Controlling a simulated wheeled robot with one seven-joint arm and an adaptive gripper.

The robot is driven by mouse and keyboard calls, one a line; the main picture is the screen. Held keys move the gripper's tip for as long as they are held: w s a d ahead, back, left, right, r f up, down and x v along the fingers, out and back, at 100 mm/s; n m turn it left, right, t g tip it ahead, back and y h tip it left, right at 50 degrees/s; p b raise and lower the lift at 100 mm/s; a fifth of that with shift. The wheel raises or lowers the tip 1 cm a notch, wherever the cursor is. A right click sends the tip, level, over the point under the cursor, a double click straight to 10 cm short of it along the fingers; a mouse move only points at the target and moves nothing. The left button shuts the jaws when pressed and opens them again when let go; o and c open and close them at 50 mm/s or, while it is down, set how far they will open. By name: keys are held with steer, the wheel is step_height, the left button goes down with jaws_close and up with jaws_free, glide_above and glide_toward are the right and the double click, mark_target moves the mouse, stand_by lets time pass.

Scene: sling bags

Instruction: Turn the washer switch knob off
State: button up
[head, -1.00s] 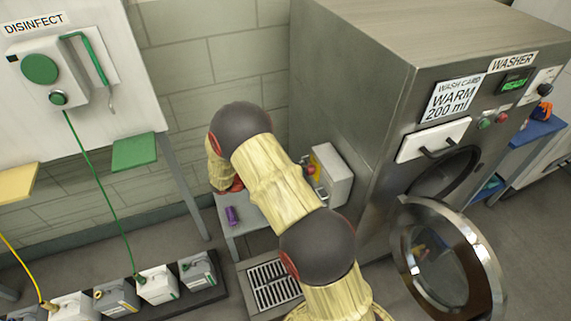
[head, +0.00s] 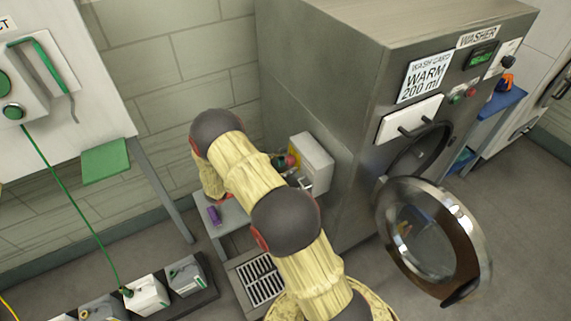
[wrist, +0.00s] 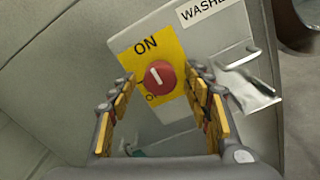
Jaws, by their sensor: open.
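The washer switch knob (wrist: 159,77) is round and red with a white bar. It sits on a yellow plate (wrist: 145,47) with "ON" above it and partly hidden lettering below. The knob also shows small in the head view (head: 292,161), on a grey switch box (head: 316,163) at the washer's side. My gripper (wrist: 160,84) is open, with its yellow-padded fingers to the left and right of the knob in the wrist view. The knob appears between the fingertips; I cannot tell whether they touch it. The white bar stands near upright, tilted slightly.
The washer (head: 330,75) stands behind, its round door (head: 470,265) open. A metal lever (wrist: 250,85) juts from the box right of my gripper. A small stand with a purple item (head: 214,215) lies below my arm. A floor grate (head: 259,280) is nearby.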

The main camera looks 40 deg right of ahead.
steer(key=shift+d, duration=0.25)
steer(key=shift+c, duration=0.6)
steer(key=c, duration=1)
